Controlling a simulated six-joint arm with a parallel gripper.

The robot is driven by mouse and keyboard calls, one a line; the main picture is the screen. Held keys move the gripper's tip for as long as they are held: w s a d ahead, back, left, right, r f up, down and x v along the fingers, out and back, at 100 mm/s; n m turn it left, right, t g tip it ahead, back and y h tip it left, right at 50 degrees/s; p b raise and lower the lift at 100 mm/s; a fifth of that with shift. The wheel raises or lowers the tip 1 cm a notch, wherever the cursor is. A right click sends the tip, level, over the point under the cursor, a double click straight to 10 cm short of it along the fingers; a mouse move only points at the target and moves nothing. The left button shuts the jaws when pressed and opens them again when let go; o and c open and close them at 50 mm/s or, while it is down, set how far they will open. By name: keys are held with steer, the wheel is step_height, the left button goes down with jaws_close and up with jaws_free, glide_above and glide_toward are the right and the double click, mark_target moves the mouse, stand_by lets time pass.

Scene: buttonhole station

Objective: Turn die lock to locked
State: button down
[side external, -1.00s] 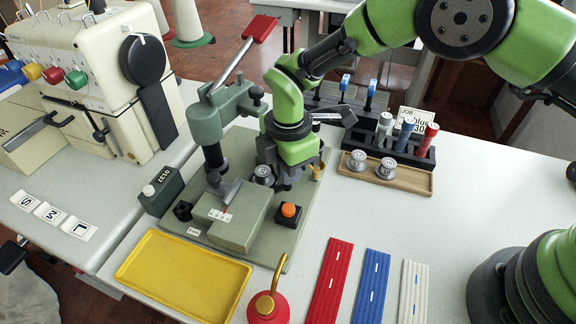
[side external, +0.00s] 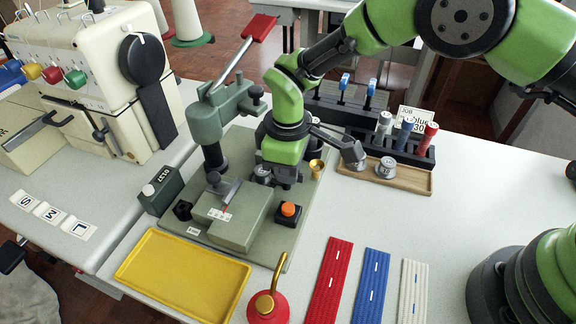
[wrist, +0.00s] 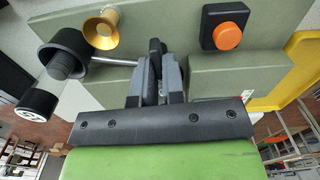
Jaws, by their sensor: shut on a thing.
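The die lock shows in the wrist view as a thin steel lever (wrist: 115,61) running from a black round collar (wrist: 66,48) to a dark grip. My gripper (wrist: 157,62) is shut on that grip at the lever's end. In the side view my gripper (side external: 287,184) is low over the green press base, right of the upright column. There the arm and fingers hide the lever, and I cannot read any lock marking.
A brass cup (side external: 316,168) stands close right of my gripper. An orange button (side external: 288,209) and a pale green block (side external: 238,222) are in front. The press's red-handled lever (side external: 258,28) rises behind. A wooden tray (side external: 420,186) with silver dies lies to the right.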

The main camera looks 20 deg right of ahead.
steer(key=shift+m, duration=0.5)
steer(key=c, duration=1.2)
jaws_free()
steer(key=shift+r, duration=0.15)
step_height(320, 180, up, 10)
steer(key=shift+f, duration=0.15)
steer(key=s+d+r+m+t+y, duration=0.1)
steer(key=s+d+r+m+t, duration=0.15)
steer(key=d+r, duration=0.45)
steer(key=s+d+r+m+t+y, duration=0.1)
steer(key=s+d+r+m, duration=0.35)
steer(key=r, duration=0.55)
steer(key=s+d+m+t, duration=0.1)
steer(key=s+d+m, duration=0.1)
steer(key=s, duration=0.2)
steer(key=s+d+m+t, duration=0.1)
steer(key=s+d+m, duration=0.1)
steer(key=s, duration=0.3)
steer(key=s+d+m+t, duration=0.1)
steer(key=s+d, duration=0.2)
steer(key=s, duration=0.2)
steer(key=shift+r+m+t, duration=0.2)
steer(key=shift+m+t, duration=0.15)
steer(key=shift+m, duration=0.05)
